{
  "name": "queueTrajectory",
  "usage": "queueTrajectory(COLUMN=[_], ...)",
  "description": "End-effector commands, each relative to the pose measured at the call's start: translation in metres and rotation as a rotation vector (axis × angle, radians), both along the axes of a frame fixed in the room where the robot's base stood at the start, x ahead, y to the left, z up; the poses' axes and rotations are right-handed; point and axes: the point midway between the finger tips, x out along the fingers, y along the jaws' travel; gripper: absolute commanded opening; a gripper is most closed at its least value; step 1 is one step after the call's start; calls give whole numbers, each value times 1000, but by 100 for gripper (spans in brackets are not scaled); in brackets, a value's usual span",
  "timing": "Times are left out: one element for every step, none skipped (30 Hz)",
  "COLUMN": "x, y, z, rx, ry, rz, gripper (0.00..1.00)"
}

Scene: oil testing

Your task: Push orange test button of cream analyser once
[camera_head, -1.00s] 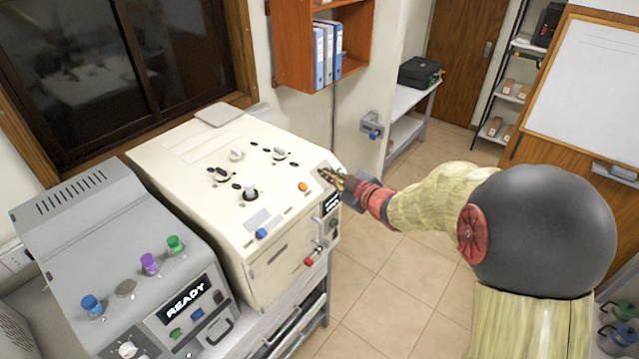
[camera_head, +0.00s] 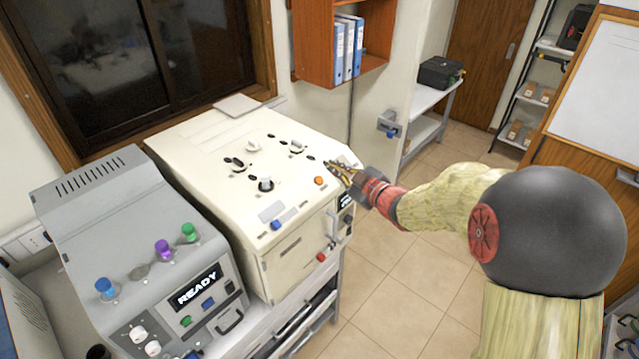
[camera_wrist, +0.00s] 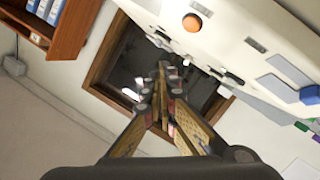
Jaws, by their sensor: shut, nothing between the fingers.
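The cream analyser (camera_head: 215,160) stands on a bench left of my arm in the head view. Its orange test button (camera_head: 319,181) is on the sloped top near the right front corner; in the wrist view the button (camera_wrist: 192,23) shows above and right of the fingertips, clear of them. My gripper (camera_head: 330,164) is shut and empty. In the head view its tips appear just above and right of the button, over the analyser's right edge. The wrist view also shows my gripper (camera_wrist: 163,66) with fingers together. I cannot tell how high the tips are above the panel.
A grey machine (camera_head: 130,225) reading READY stands to the left. An orange wall shelf (camera_head: 313,45) hangs behind. The floor on the right is open.

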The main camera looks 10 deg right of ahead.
Motion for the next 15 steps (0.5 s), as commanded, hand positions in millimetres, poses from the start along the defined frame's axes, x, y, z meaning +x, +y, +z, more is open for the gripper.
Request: queueTrajectory(x=[3, 5, 7, 9, 11, 13, 15, 17, 20, 22, 23, 25, 26, 27, 28], y=[3, 4, 6, 7, 9, 11, 12, 13, 15, 16, 17, 19, 19, 20, 21], z=[-10, -13, -17, -21, -24, -29, -33, -36, -40, -43, -45, -48, -50, -51, -53], rx=[1, 1, 1, 1, 1, 0, -1, -1, 0, -1, 0, -1, -1, -1, -1], ry=[2, 2, 2, 2, 2, 1, 2, 2, 0, -1, -1, -1, -1, -1, 0], rz=[1, 1, 1, 1, 1, 2, 1, 1, 1, 2, 2, 2, 2, 2, 1], gripper=[0, 0, 0, 0, 0, 0, 0, 0, 0, 0, 0, 0, 0, 0, 0])
